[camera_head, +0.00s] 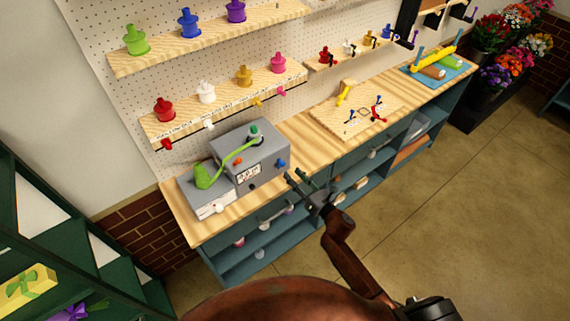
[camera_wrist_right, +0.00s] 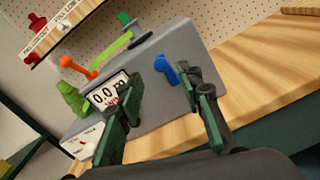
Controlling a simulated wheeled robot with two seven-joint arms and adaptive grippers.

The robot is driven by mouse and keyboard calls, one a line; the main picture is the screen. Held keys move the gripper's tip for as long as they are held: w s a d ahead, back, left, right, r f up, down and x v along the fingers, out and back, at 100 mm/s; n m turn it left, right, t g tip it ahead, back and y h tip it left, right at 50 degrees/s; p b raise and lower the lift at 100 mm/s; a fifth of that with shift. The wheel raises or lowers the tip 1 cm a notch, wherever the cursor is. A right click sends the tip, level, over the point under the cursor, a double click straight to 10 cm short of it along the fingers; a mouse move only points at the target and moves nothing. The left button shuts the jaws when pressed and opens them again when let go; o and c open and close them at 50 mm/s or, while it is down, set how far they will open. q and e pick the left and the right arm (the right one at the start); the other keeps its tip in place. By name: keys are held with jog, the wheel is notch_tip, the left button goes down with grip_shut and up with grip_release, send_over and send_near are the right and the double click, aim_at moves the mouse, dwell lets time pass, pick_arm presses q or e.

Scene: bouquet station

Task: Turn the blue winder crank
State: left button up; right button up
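A blue crank-like knob (camera_head: 281,162) sits on the front right of a grey box (camera_head: 245,150) on the wooden bench. It also shows in the right wrist view (camera_wrist_right: 165,71), sticking out of the grey face. My right gripper (camera_head: 302,184) is in front of the bench, a little to the right of the knob. In the wrist view its two dark green fingers (camera_wrist_right: 167,92) are spread apart with nothing between them. The blue knob shows beyond the gap, and I see no contact. My left gripper is not in view.
The box has a readout (camera_head: 248,173), an orange lever (camera_wrist_right: 77,67) and a green arm (camera_head: 235,158). A blue item (camera_head: 387,33) stands on the back shelf among other coloured ones. A wooden board (camera_head: 352,113) with small parts lies to the right. Open floor lies in front.

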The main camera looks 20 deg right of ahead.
aim_at(284, 165)
jog(key=p+x, duration=0.1)
jog(key=x, duration=0.5)
jog(key=shift+w+f, duration=0.1)
jog(key=shift+w, duration=0.1)
jog(key=shift+c, duration=0.7)
grip_shut()
jog(key=shift+a, duration=0.15)
